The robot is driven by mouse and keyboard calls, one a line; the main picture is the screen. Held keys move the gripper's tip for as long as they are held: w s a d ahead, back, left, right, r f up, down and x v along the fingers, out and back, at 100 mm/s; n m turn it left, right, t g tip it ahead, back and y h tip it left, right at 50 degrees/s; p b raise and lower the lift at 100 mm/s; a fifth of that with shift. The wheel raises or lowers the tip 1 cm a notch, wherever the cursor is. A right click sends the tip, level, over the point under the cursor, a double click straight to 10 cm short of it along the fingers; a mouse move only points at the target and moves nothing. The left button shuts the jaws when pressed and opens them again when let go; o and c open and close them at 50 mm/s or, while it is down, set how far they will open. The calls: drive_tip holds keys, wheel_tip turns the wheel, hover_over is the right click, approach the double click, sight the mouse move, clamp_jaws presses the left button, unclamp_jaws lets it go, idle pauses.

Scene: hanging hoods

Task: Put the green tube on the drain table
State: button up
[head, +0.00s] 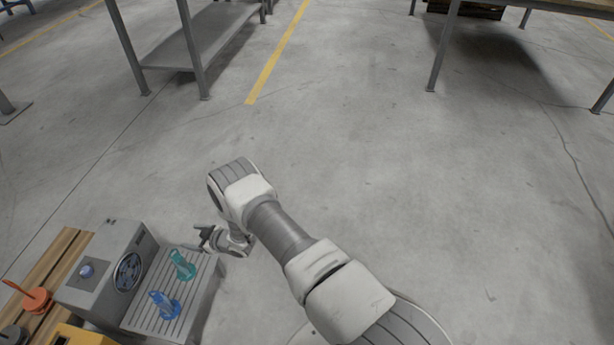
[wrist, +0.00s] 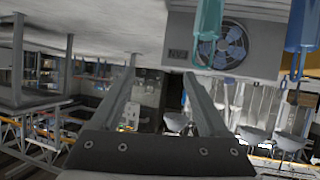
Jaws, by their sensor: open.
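The green tube (head: 182,264) stands on the slatted grey table (head: 198,291), which looks like the drain table, beside a grey box with a fan. A blue tube (head: 164,304) stands nearer on the same slats. My gripper (head: 207,237) is just beyond the green tube, apart from it, with its fingers pointing left. In the wrist view, which looks upside down, my gripper (wrist: 160,70) is open with nothing held between its fingers. The green tube (wrist: 207,35) shows beyond the right finger there, and the blue tube (wrist: 302,32) at the right edge.
The grey fan box (head: 108,268) adjoins the slats on the left. A wooden bench (head: 48,270) beyond it bears an orange item (head: 37,299) and a yellow item (head: 80,336). Open concrete floor lies to the right and behind. Metal tables stand at the back.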

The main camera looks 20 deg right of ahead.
drive_tip(key=w+d+r+m+h, duration=0.1)
drive_tip(key=w+d+r+h, duration=0.2)
drive_tip(key=r, duration=0.7)
drive_tip(key=w+d+r+m+h, duration=0.1)
drive_tip(key=w+d+r, duration=0.4)
drive_tip(key=r, duration=0.4)
drive_tip(key=s+d+r+m+h, duration=0.15)
drive_tip(key=d+r, duration=0.25)
drive_tip(key=r, duration=0.6)
drive_tip(key=s+d+r+m+h, duration=0.15)
drive_tip(key=d+r, duration=0.35)
drive_tip(key=r, duration=0.5)
drive_tip(key=s+d+r+m+g+h, duration=0.1)
drive_tip(key=s+d+r, duration=0.3)
drive_tip(key=s+r, duration=0.35)
drive_tip(key=s+d+r+m+h, duration=0.1)
drive_tip(key=s+d+r+m, duration=0.15)
drive_tip(key=s+r, duration=0.5)
drive_tip(key=s+d+m+g, duration=0.1)
drive_tip(key=s+d+g, duration=0.1)
drive_tip(key=s, duration=2.3)
drive_tip(key=shift+d+f, duration=0.35)
drive_tip(key=shift+d, duration=0.25)
